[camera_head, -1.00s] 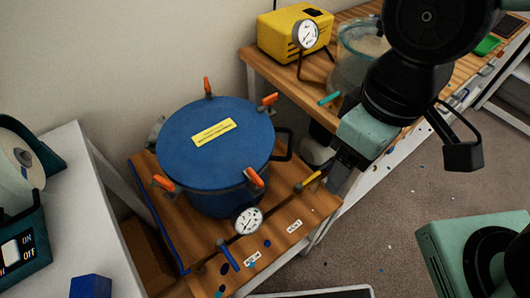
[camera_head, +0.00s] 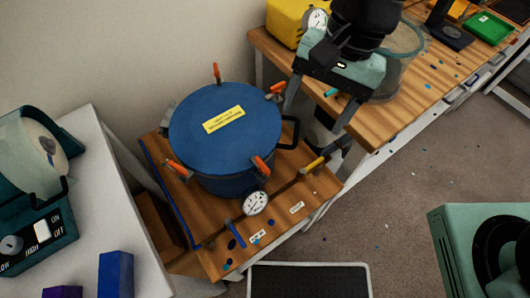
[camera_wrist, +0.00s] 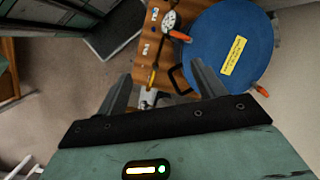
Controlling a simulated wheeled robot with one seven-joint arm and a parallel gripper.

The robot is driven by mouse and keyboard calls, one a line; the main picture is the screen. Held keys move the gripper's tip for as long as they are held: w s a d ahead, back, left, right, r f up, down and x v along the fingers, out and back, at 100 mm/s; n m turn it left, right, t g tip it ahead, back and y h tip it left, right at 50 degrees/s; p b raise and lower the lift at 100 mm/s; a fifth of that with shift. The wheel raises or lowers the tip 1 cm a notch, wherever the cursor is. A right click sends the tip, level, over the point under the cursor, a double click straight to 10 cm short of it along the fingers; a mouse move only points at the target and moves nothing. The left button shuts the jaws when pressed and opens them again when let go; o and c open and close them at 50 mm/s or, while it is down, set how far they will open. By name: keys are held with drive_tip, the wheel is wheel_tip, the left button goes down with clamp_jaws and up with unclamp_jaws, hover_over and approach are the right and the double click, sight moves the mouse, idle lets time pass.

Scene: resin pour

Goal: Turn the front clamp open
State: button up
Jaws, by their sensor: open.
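The pressure pot has a round blue lid (camera_head: 222,135) with a yellow label. Several clamps with orange handles stand around its rim. The front clamp (camera_head: 261,166) is at the rim just above the dial gauge (camera_head: 256,203); its orange handle also shows in the wrist view (camera_wrist: 180,36). Its handle slants against the lid's edge. My gripper (camera_head: 312,118) is open and empty, to the right of the pot, above and behind the front clamp and apart from it. In the wrist view, its fingers (camera_wrist: 160,72) spread below the lid's near edge.
Other orange clamps sit at the back (camera_head: 216,73), back right (camera_head: 277,88) and left (camera_head: 177,169). A black pot handle (camera_head: 291,132) and a yellow valve handle (camera_head: 314,163) are at the right. A glass container (camera_head: 400,45) stands on the wooden bench behind my gripper.

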drive_tip(key=w+a+f+m+y, duration=0.1)
drive_tip(key=w+a+m, duration=0.25)
drive_tip(key=m, duration=0.25)
drive_tip(key=p, duration=0.3)
approach(263, 164)
drive_tip(key=shift+g, duration=0.4)
drive_tip(key=x, duration=0.8)
drive_tip(key=shift+w+a+f, duration=0.1)
drive_tip(key=shift+w+f, duration=0.2)
drive_tip(key=shift+f, duration=0.05)
drive_tip(key=c, duration=1)
